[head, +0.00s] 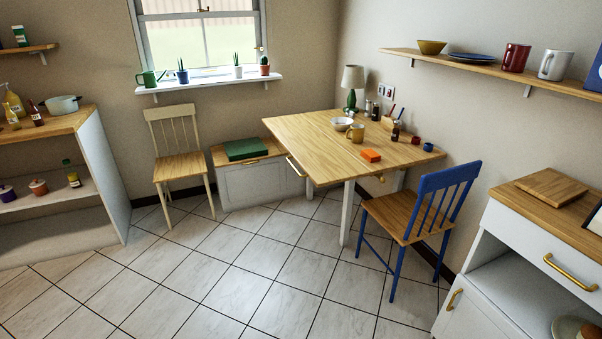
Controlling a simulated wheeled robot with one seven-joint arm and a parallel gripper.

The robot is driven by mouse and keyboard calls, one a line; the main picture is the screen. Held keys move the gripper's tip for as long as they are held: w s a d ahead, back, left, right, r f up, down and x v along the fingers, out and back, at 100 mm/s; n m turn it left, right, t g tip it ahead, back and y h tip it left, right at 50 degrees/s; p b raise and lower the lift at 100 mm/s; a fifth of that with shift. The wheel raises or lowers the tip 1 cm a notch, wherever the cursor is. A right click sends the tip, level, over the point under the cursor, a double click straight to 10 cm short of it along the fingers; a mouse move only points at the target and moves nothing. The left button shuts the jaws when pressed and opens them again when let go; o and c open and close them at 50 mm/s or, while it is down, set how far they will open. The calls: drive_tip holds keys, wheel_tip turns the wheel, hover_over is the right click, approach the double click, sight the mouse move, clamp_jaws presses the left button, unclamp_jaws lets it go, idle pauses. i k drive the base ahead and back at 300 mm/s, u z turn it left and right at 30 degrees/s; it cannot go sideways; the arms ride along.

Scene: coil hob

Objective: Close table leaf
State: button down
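The wooden table (310,139) stands against the right wall by the corner. Its top lies flat and level, on white legs. A faint line runs across the top, but I cannot clearly tell where the leaf begins. A bar handle (296,166) shows at the table's left edge, and a small brass knob or handle (380,178) sits under the front edge. A white bowl (342,124), a tan mug (355,133) and an orange block (370,155) are on the top. My gripper is not in view.
A blue chair (437,200) stands at the table's front right. A cream chair (180,165) and a low white bench (252,184) are to the left. A white cabinet (500,233) fills the right foreground. The tiled floor (235,265) in the middle is clear.

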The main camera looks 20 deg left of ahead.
sight(322, 161)
drive_tip(key=k, duration=1.1)
drive_tip(key=u, duration=0.4)
drive_tip(key=i, duration=0.6)
drive_tip(key=u, duration=0.65)
drive_tip(key=i, duration=1.15)
drive_tip(key=z, duration=0.6)
drive_tip(key=i, duration=0.55)
drive_tip(key=z, duration=0.3)
